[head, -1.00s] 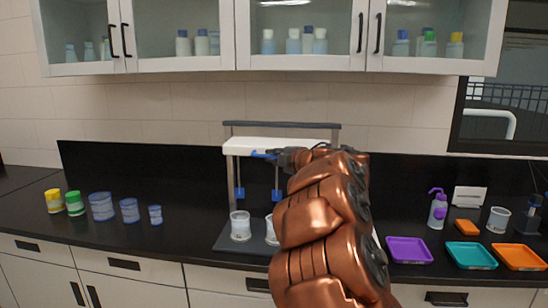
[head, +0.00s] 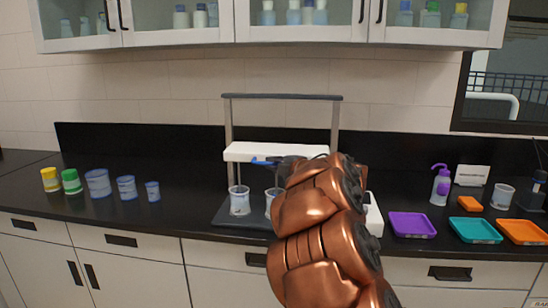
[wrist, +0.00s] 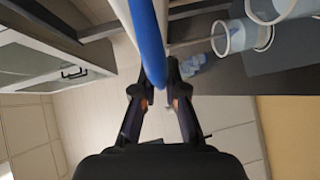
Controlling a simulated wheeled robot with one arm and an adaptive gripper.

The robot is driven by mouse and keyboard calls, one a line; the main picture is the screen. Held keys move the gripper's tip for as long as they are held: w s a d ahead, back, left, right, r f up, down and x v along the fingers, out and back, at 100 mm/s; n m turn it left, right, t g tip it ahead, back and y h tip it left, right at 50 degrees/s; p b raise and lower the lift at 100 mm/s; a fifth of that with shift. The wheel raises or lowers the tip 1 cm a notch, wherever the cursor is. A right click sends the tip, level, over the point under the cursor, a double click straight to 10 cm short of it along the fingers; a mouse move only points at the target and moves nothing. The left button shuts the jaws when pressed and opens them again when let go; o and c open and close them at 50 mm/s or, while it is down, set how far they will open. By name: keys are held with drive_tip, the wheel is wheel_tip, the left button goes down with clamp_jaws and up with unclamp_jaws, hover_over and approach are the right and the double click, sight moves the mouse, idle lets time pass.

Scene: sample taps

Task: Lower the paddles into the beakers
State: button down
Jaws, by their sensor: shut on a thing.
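A stirrer stand has a grey top bar (head: 282,97) on two posts and a white crossbar (head: 250,152) low on them, just above two beakers. The left beaker (head: 239,203) stands on the dark base; the right beaker (head: 271,204) is partly hidden by my arm. Beakers also show in the wrist view (wrist: 236,38). The blue paddles do not show clearly above the beaker rims. A blue handle (head: 262,161) is at the crossbar's front. My gripper (wrist: 155,92) is shut on this blue handle (wrist: 147,40); its tips are mostly hidden in the head view.
Blue-tinted cups (head: 98,184) and yellow and green jars stand on the left counter. Purple (head: 412,224), teal and orange trays lie on the right, with a wash bottle (head: 440,188) behind. Wall cabinets hang above.

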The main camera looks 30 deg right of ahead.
drive_tip(key=shift+f, duration=0.95)
drive_tip(key=c, duration=1.2)
unclamp_jaws()
drive_tip(key=shift+s+r, duration=0.1)
drive_tip(key=shift+r, duration=0.1)
drive_tip(key=s+d+r, duration=0.1)
drive_tip(key=s, duration=1)
drive_tip(key=shift+s+r, duration=0.3)
drive_tip(key=shift+s, duration=0.1)
